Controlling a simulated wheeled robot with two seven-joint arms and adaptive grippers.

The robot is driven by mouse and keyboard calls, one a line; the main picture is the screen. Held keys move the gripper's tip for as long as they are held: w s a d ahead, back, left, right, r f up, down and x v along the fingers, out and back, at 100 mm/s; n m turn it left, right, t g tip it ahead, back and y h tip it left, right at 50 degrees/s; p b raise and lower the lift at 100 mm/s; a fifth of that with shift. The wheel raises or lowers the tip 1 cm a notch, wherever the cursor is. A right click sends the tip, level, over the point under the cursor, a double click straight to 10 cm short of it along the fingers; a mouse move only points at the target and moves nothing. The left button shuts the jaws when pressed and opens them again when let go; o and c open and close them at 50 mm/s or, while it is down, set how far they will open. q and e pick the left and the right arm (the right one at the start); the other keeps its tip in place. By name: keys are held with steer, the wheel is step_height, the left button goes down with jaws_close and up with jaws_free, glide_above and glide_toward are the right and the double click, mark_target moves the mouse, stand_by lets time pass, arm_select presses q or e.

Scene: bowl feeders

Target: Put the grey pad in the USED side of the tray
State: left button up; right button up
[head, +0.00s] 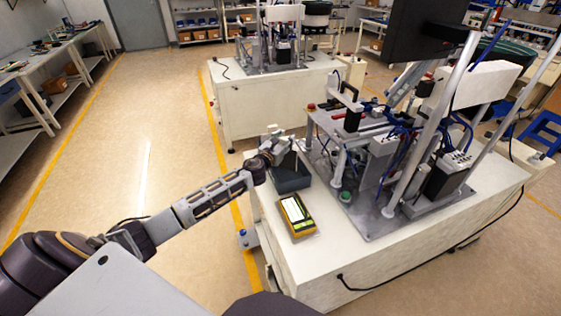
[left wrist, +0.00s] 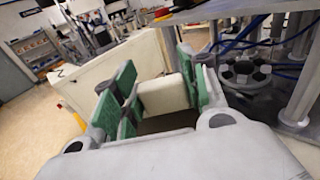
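My right gripper is not in view.
A yellow device with a lit screen (head: 296,214) lies on the white table (head: 345,255) in front of the tray. The feeder machine, with its metal plate (head: 385,222), posts and blue hoses, stands close on the right. Floor on the left is clear.

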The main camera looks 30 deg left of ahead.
arm_select(q)
steer(key=o, duration=0.4)
steer(key=shift+s, duration=0.2)
steer(key=shift+s+r, duration=0.15)
steer(key=shift+s, duration=2.75)
steer(key=shift+s+r, duration=0.15)
steer(key=shift+s, duration=2.7)
steer(key=shift+n, duration=0.3)
